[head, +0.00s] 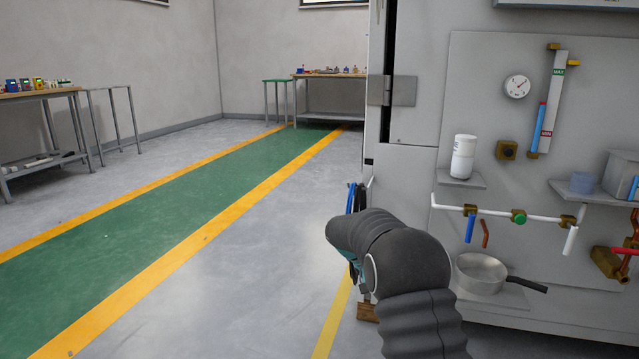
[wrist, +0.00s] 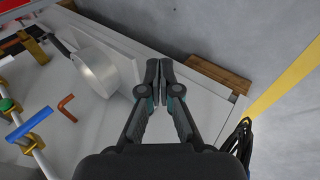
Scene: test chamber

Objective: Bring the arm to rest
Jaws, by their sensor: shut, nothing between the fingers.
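My arm rises from the bottom of the head view, bent in front of the grey cabinet (head: 415,165). Its end is hidden behind its own dark sleeve in that view. In the wrist view my gripper (wrist: 159,65) is shut, with its fingertips together and nothing between them. It hangs over the light panel's edge, to the right of a metal pan (wrist: 97,72) and apart from it. The same pan (head: 481,272) stands on a low shelf in the head view.
The panel carries a white pipe with a blue valve handle (head: 470,229), a white bottle (head: 463,157) and a gauge (head: 517,86). A wooden piece (wrist: 218,78) lies near my fingertips. The green floor lane (head: 170,205) is clear. Tables (head: 330,76) stand farther back.

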